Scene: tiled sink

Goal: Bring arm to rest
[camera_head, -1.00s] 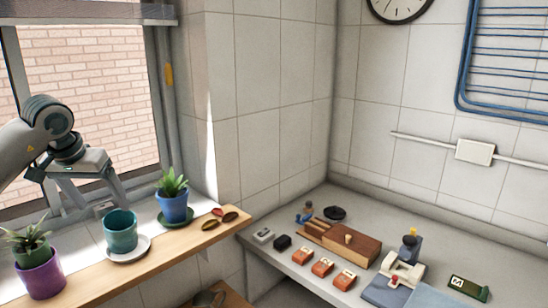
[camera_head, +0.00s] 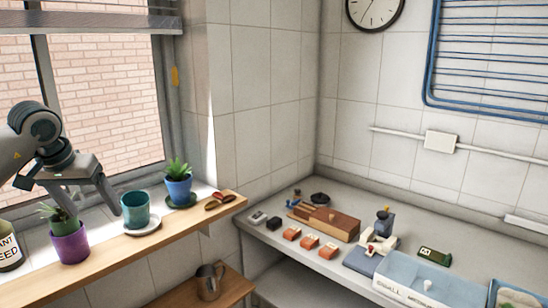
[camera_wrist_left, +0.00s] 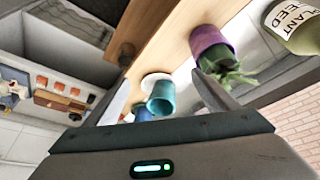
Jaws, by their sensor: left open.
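My left gripper (camera_head: 92,200) hangs over the window shelf, its fingers spread apart with nothing between them. One finger is close to the plant in the purple pot (camera_head: 69,243), the other close to the teal pot (camera_head: 135,209); I cannot tell whether they touch. In the left wrist view, both fingers (camera_wrist_left: 166,92) are wide apart, with the teal pot (camera_wrist_left: 162,98) and the purple pot (camera_wrist_left: 209,44) beyond them. The teal pot stands upright on a white saucer (camera_head: 143,228). My right gripper is not in view.
A blue pot with a plant (camera_head: 178,186) stands on the wooden shelf (camera_head: 110,258). A metal jug (camera_head: 209,283) stands on a lower shelf. The counter at right holds a wooden box (camera_head: 329,224) and a blue tray (camera_head: 412,276).

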